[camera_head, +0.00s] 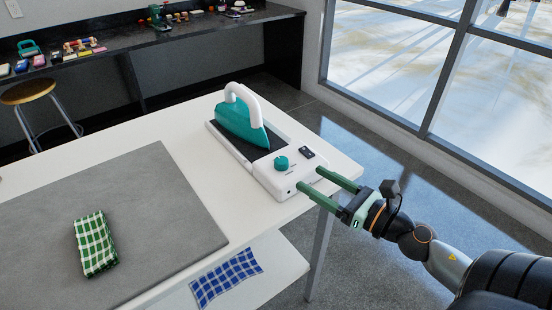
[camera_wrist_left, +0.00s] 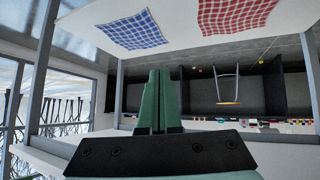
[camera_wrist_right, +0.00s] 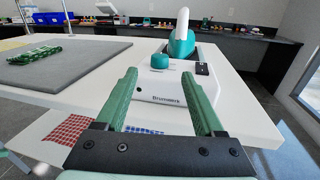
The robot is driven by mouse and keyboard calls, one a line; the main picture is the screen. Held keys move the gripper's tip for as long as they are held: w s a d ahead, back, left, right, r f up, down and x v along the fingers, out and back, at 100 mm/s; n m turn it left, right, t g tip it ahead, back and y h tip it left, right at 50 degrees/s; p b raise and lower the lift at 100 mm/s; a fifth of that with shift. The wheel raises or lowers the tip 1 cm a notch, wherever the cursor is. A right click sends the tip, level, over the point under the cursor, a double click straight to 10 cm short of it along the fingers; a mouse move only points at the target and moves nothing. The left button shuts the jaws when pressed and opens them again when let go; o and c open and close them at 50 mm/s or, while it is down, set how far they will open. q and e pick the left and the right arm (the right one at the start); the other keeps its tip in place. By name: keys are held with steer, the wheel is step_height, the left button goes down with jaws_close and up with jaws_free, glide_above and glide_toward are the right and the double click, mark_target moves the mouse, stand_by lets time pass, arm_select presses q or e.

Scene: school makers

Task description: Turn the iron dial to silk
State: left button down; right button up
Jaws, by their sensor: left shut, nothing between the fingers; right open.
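A teal and white iron (camera_head: 242,117) stands on a white base station (camera_head: 262,180) at the table's right corner. A round teal dial (camera_head: 282,164) sits on the front of the base; it also shows in the right wrist view (camera_wrist_right: 159,61). Its markings are too small to read. My right gripper (camera_head: 310,188) is open and empty, with its fingers close to the front face of the base, just below the dial. In the right wrist view my right gripper (camera_wrist_right: 166,92) has the base front between and beyond its fingers. My left gripper (camera_wrist_left: 158,75) is shut and empty, away from the iron.
A small black panel (camera_head: 307,153) is right of the dial. A grey mat (camera_head: 150,190) with a folded green checked cloth (camera_head: 95,244) covers the table's left part. A blue checked cloth (camera_head: 226,276) lies on the lower shelf. A stool (camera_head: 28,92) stands by the back counter.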

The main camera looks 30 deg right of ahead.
mark_target(287, 163)
steer(key=p+x, duration=0.3)
steer(key=x, duration=0.6)
steer(key=shift+w, duration=0.1)
steer(key=shift+w+a, duration=0.1)
steer(key=shift+w, duration=0.3)
arm_select(q)
steer(key=shift+s+a+r+y, duration=0.2)
steer(key=shift+s+a+r, duration=0.15)
steer(key=shift+a, duration=0.25)
steer(key=shift+s+a+r+y, duration=0.2)
steer(key=shift+s+a, duration=0.25)
steer(key=shift+a, duration=0.15)
arm_select(e)
steer(key=shift+w+f, duration=0.1)
arm_select(q)
steer(key=shift+w+d+r, duration=0.1)
steer(key=shift+w+r, duration=0.05)
steer(key=shift+w, duration=0.05)
arm_select(e)
jaws_close()
